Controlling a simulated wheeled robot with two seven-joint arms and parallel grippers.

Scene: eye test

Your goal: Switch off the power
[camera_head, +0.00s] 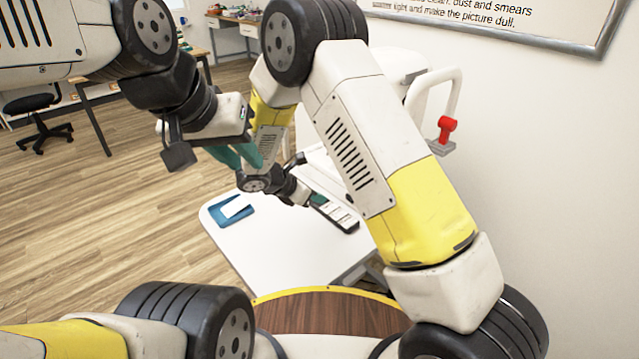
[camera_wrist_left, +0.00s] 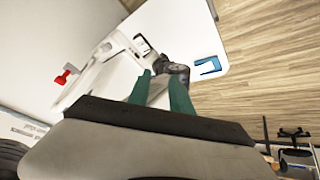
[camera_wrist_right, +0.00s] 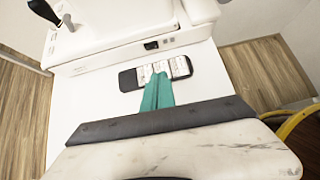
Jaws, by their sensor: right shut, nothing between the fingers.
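A white machine (camera_wrist_right: 125,48) stands on the white table (camera_head: 250,245). In the right wrist view a small black switch or socket (camera_wrist_right: 152,45) sits on its front face; its position is too small to read. In the head view my right arm hides much of the machine (camera_head: 400,65). My right gripper (camera_wrist_right: 160,76) is shut and empty, its teal fingertips over a dark tray with white cards (camera_wrist_right: 128,80), below the switch in the picture and apart from it. In the head view it shows past my forearm (camera_head: 318,200). My left gripper (camera_head: 250,163) is open and empty, raised left of the machine.
A red knob (camera_head: 446,128) sits on a white arm at right. A wall with a framed sign (camera_head: 500,15) closes the right side. The table's front is clear. A black chair (camera_head: 35,108) stands far left.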

